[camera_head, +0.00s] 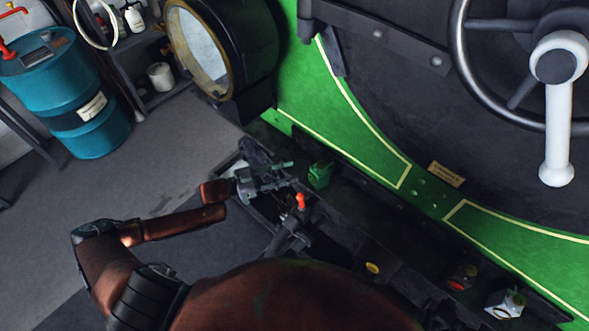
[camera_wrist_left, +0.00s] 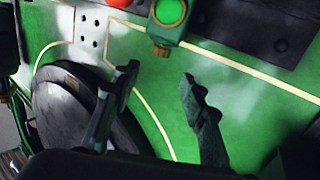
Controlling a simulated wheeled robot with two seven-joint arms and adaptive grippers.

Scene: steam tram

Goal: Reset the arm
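My left arm comes in from the left in the head view. Its left gripper (camera_head: 282,175) is over the dark ledge below the green engine front. In the left wrist view the fingers of the left gripper (camera_wrist_left: 158,78) are spread apart with nothing between them. A small green can-like object (camera_head: 320,174) is just right of the fingertips, apart from them as far as I can tell. A green object with a brass-coloured fitting, perhaps the same one, shows beyond the fingers in the left wrist view (camera_wrist_left: 168,18). My right gripper is not in view.
An orange-red knob (camera_head: 300,201) stands close below the left gripper. The green engine front (camera_head: 345,135) and a handwheel (camera_head: 468,70) with a white handle (camera_head: 557,110) fill the right. A blue drum (camera_head: 95,115) stands left. Open floor (camera_head: 185,160) lies between.

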